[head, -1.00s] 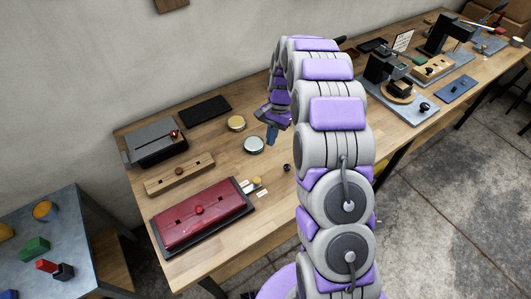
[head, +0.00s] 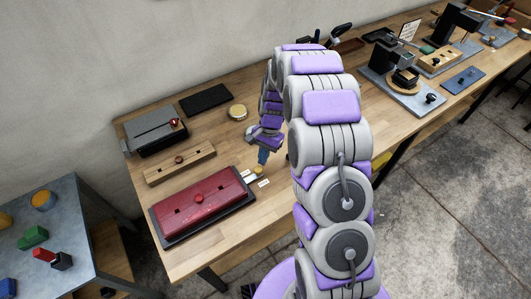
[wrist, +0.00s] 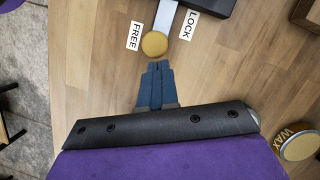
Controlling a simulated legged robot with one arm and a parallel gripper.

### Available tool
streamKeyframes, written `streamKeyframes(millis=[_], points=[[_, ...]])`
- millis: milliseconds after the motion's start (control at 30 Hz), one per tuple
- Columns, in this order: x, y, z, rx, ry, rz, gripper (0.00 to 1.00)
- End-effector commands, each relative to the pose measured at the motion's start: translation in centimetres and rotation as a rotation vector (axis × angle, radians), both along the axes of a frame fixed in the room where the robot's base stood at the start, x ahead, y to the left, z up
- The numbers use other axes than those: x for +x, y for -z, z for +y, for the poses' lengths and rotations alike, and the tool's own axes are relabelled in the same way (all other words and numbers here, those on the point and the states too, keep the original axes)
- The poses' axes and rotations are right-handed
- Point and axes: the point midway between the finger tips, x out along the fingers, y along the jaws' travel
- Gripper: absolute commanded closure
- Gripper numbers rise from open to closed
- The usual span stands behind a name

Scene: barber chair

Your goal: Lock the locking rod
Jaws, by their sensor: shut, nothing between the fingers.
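The locking rod (wrist: 166,16) is a flat grey metal bar with a round yellow knob (wrist: 154,44) at its end. It sticks out from the dark base of the red box, and the knob also shows in the head view (head: 258,170). In the wrist view the knob lies between the FREE label (wrist: 135,36) and the LOCK label (wrist: 188,24), nearer FREE. My gripper (wrist: 158,66) has its blue fingers shut and empty, pointing at the knob, with the tips right beside it. I cannot tell whether they touch. It also shows in the head view (head: 263,158).
The red box (head: 203,200) sits on a dark base on the wooden bench. A wooden block (head: 180,162), a grey device (head: 157,133), a black pad (head: 205,99) and a round tin (head: 237,111) stand behind it. A wax tin (wrist: 297,143) shows at the wrist view's right.

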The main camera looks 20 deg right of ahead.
Motion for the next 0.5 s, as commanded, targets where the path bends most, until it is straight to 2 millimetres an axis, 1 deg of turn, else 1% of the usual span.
streamKeyframes(millis=[267, 333, 367, 500], points=[[0.0, 0.0, 0.0, 0.0, 0.0, 0.001, 1.0], [-0.1, -0.1, 0.3, 0.0, -0.001, 0.001, 1.0], [-0.2, -0.1, 0.6, 0.001, -0.003, 0.002, 1.0], [-1.0, -0.2, 2.6, 0.002, -0.005, 0.007, 1.0]])
